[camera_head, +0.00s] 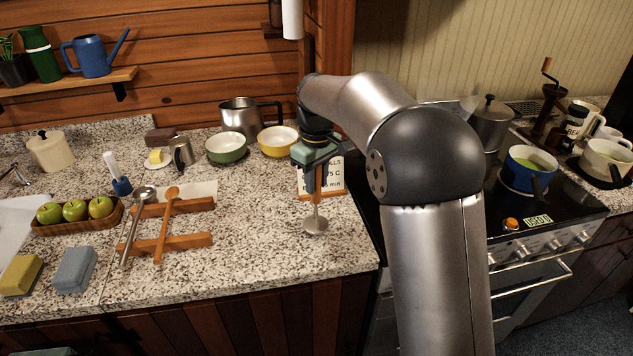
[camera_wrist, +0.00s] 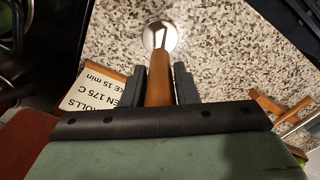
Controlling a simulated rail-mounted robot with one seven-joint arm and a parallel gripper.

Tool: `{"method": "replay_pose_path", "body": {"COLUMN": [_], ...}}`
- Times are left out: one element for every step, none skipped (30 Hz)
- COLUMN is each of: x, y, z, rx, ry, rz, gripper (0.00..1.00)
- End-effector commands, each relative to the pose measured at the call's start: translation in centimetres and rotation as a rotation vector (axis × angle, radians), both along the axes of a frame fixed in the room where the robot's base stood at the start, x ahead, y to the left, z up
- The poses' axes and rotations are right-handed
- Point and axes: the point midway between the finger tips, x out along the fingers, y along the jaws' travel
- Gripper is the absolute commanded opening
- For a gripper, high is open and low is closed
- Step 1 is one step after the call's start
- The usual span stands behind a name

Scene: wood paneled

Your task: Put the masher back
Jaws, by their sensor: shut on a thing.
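The masher has a brown handle and a flat round metal head. In the head view its metal head (camera_head: 315,224) hangs low at the counter's right part, near the stove; I cannot tell if it touches the counter. My gripper (camera_head: 316,180) points down and is shut on the handle. In the wrist view the brown handle (camera_wrist: 158,80) sits between the two dark fingers of my gripper (camera_wrist: 157,73), with the metal head beyond. A wooden rack (camera_head: 196,241) of two bars lies to the left, bearing a metal ladle (camera_head: 131,232) and a wooden spoon (camera_head: 165,222).
A recipe card stand (camera_head: 333,176) is right behind the masher. Bowls (camera_head: 226,148) and a metal pitcher (camera_head: 240,118) stand at the back. A tray of apples (camera_head: 74,210) and sponges (camera_head: 74,268) are at left. The stove (camera_head: 541,229) is at right. Counter between rack and masher is clear.

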Motion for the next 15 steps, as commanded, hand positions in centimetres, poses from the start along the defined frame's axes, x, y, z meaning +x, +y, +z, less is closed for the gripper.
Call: {"method": "replay_pose_path", "body": {"x": [-0.1,-0.1,-0.1,-0.1,-0.1,0.0,0.0,0.0,0.0,-0.1,-0.1,-0.1,-0.1,-0.1,-0.1], "y": [0.0,0.0,0.0,0.0,0.0,0.0,0.0,0.0,0.0,0.0,0.0,0.0,0.0,0.0,0.0], "z": [-0.7,-1.0,-1.2,-1.3,-1.3,-1.3,-1.3,-1.3,-1.3,-1.3,-1.4,-1.5,-1.6,-1.7,-1.7], "rx": [-0.001,-0.001,0.000,0.001,0.000,0.000,0.000,0.000,0.000,0.000,0.000,0.000,0.001,0.000,0.000], "ry": [0.002,0.001,0.000,-0.001,-0.001,-0.001,-0.001,-0.001,-0.001,-0.001,-0.001,-0.001,-0.001,0.000,0.000], "rz": [0.000,0.000,0.000,0.000,0.000,0.000,0.000,0.000,0.000,0.000,0.000,0.000,0.000,0.000,0.000], "gripper": [0.00,0.00,0.00,0.00,0.00,0.00,0.00,0.00,0.00,0.00,0.00,0.00,0.00,0.00,0.35]}}
